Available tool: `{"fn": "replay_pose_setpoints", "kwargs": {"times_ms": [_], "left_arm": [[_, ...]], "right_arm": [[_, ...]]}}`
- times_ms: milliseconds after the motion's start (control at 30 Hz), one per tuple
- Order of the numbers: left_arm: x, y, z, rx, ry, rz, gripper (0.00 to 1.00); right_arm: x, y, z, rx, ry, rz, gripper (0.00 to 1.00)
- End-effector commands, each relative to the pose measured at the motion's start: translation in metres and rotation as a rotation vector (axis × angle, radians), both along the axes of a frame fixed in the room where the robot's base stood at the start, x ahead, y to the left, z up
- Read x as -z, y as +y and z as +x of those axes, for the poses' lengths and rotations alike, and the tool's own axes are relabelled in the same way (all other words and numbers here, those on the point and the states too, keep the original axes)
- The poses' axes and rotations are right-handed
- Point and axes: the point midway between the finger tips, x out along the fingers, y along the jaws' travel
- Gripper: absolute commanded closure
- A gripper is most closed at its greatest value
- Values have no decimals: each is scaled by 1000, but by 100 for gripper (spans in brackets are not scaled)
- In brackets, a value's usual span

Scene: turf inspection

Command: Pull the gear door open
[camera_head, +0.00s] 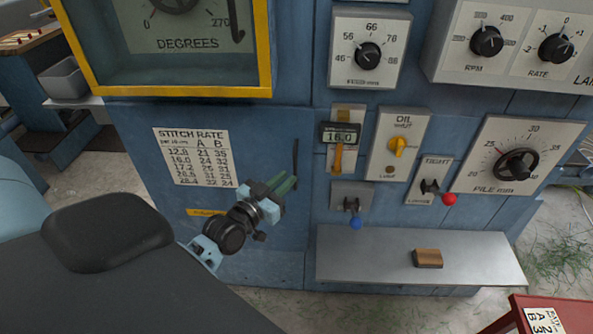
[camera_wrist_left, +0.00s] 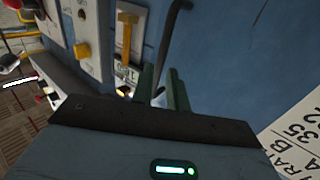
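The gear door appears to be the blue panel (camera_head: 250,150) with the stitch rate label (camera_head: 195,157); it looks shut. A thin black upright handle (camera_head: 295,160) is near its right edge. My left gripper (camera_head: 284,183) is at the lower part of this handle, its green fingers pointing at it. In the left wrist view the fingers (camera_wrist_left: 164,90) are apart, and the black handle (camera_wrist_left: 169,40) runs down between them. I cannot tell whether either finger touches it. My right gripper is not in view.
A yellow-framed window (camera_head: 180,92) is above the door.

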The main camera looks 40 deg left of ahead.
Motion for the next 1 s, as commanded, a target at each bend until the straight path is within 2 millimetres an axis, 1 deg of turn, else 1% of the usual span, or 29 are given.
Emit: {"fn": "replay_pose_setpoints", "kwargs": {"times_ms": [33,200,400,733,833,867,1000], "left_arm": [[-1,0,9,0,-2,-2,84],[0,-1,31,0,-1,-1,84],[0,-2,46,0,1,-1,84],[0,-2,48,0,1,-1,84],[0,-2,48,0,1,0,98],[0,-2,48,0,1,0,100],[0,-2,48,0,1,0,100]], "right_arm": [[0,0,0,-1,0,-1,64],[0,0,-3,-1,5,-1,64],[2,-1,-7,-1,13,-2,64],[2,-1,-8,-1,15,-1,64],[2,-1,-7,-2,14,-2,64],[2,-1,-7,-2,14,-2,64],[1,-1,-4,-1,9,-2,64]]}}
